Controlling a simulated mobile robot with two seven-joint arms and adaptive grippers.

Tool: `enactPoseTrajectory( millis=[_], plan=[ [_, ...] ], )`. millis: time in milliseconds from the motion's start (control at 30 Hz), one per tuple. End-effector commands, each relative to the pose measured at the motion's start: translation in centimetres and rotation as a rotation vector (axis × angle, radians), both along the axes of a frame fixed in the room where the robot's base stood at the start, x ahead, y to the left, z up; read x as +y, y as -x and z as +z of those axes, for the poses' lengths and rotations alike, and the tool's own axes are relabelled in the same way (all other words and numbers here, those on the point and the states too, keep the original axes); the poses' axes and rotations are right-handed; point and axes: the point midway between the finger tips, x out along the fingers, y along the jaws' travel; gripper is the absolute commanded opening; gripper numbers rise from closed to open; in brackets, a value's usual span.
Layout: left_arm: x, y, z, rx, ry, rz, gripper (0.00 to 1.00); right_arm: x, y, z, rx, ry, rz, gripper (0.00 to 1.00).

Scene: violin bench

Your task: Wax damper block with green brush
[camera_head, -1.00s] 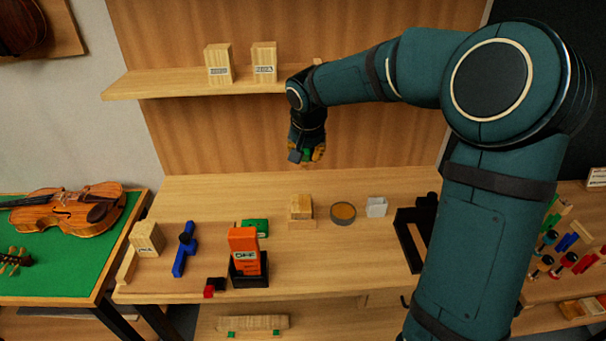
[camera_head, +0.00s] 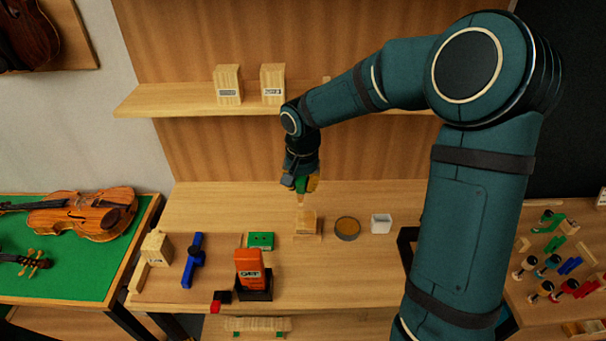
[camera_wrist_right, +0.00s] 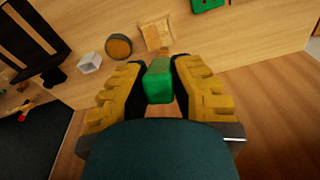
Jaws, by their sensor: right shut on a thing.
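My right gripper (camera_head: 300,183) is shut on the green brush (camera_wrist_right: 159,82), seen as a green handle between the yellow finger pads in the right wrist view. In the head view the brush's pale tip points down just above a small wooden block (camera_head: 308,224), likely the damper block. I cannot tell whether the tip touches it. The block also shows in the right wrist view (camera_wrist_right: 156,35). A round tin with a tan filling (camera_head: 347,228), perhaps the wax, stands to the block's right. My left gripper is not in view.
A white cup (camera_head: 381,223) stands right of the tin. An orange tool in a black holder (camera_head: 250,270), a green box (camera_head: 261,240) and a blue tool (camera_head: 193,260) lie to the left. A shelf (camera_head: 170,101) with wooden boxes is behind. A violin (camera_head: 100,213) lies far left.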

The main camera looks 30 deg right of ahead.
Motion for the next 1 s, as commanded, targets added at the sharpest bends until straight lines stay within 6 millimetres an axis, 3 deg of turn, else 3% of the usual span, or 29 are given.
enactPoseTrajectory(
  millis=[433,1000],
  plan=[
    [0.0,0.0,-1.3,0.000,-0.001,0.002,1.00,-1.0,-1.5,-4.1,0.001,0.001,-0.001,0.00],
    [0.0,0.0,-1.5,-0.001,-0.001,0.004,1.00,-1.2,-1.8,-4.7,-0.001,0.001,0.000,0.00]
  ],
)
